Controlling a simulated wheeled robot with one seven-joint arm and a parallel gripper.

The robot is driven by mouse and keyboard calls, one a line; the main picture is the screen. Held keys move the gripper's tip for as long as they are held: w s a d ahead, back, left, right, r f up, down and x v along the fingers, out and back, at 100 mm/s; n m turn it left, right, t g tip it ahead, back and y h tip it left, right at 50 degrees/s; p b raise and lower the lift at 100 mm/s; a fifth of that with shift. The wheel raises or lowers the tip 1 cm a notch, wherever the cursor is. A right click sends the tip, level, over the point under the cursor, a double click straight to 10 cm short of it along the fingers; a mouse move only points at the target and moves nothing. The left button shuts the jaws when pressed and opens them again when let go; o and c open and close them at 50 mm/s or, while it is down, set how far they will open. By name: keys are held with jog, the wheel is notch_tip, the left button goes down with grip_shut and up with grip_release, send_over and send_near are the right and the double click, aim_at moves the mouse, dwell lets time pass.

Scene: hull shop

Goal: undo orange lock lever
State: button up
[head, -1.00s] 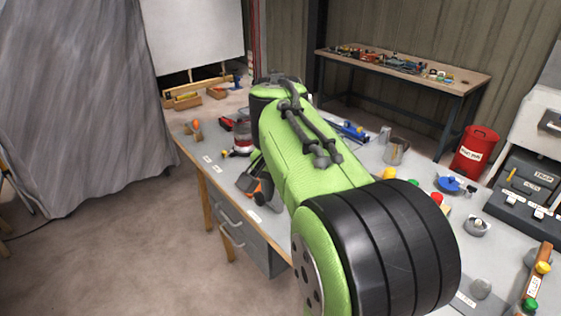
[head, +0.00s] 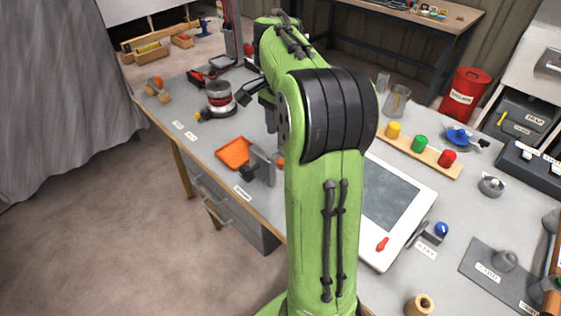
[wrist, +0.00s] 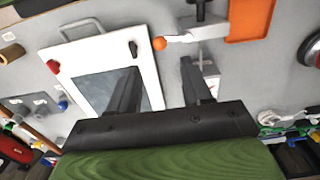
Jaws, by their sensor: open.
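An orange ball knob (wrist: 159,43) sits on the end of a short light lever in the wrist view. The lever joins a grey bracket fixture (wrist: 203,28) beside an orange tray (wrist: 250,22). In the head view the grey bracket (head: 262,167) stands near the table's front edge, the orange tray (head: 233,152) is left of it, and my arm partly covers the orange knob (head: 280,161). My gripper (wrist: 158,83) is open and empty, apart from the knob, its two dark fingers spread above the table. The head view mostly hides it behind my arm.
A white framed panel (head: 411,185) with a red handle lies right of my arm. Yellow, green and red pegs (head: 420,144) stand in a wooden strip behind it. A round dark-and-red device (head: 219,95) stands at the back left.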

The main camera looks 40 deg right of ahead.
aim_at(275, 159)
notch_tip(275, 159, down, 9)
jog(key=b, duration=0.3)
grip_shut()
